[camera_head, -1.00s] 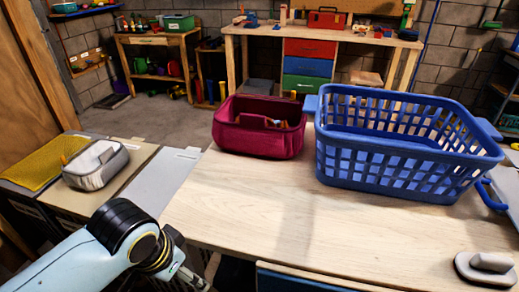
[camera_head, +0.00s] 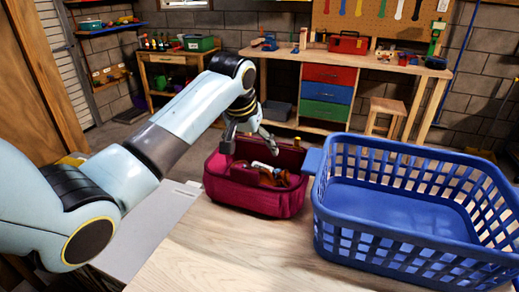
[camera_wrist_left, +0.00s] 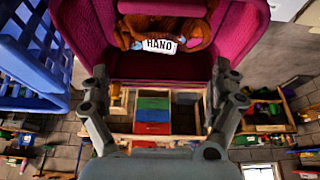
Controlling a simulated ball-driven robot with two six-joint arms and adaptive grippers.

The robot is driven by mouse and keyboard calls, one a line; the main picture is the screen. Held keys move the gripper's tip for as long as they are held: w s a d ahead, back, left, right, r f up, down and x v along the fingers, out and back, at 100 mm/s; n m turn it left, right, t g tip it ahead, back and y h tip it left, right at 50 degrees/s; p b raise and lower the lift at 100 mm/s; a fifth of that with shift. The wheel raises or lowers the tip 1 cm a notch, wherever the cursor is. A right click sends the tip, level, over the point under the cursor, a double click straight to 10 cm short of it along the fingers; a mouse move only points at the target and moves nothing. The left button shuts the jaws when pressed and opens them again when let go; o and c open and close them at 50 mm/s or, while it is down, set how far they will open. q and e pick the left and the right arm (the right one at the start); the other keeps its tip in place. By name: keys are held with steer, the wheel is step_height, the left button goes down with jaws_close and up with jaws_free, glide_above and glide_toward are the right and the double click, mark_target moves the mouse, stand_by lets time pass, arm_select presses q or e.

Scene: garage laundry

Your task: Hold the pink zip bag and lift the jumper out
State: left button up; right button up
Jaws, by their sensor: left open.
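The pink zip bag (camera_head: 255,199) stands open at the table's far edge, left of the basket. In it lies a brown-orange jumper (camera_head: 277,178). In the left wrist view the jumper (camera_wrist_left: 196,36) shows with a white label lettered "HANO", inside the bag (camera_wrist_left: 90,28). My left gripper (camera_head: 249,140) reaches over the bag's far left side, fingers apart and empty. My right gripper is not in view.
A blue laundry basket (camera_head: 400,240) stands close to the bag's right side; it looks empty. The wooden tabletop (camera_head: 220,255) in front of the bag is clear. A workbench (camera_head: 350,60) with coloured drawers stands well behind.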

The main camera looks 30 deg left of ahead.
mark_target(256, 163)
arm_select(q)
steer(key=x, duration=0.4)
steer(key=shift+f, duration=0.35)
steer(key=x, duration=0.4)
steer(key=shift+w, duration=0.1)
steer(key=shift+w+f+b, duration=0.2)
steer(key=shift+f+b, duration=0.1)
steer(key=shift+f, duration=0.25)
steer(key=shift+c, duration=0.6)
steer(key=c, duration=1.4)
steer(key=o, duration=1.5)
steer(key=shift+o, duration=0.2)
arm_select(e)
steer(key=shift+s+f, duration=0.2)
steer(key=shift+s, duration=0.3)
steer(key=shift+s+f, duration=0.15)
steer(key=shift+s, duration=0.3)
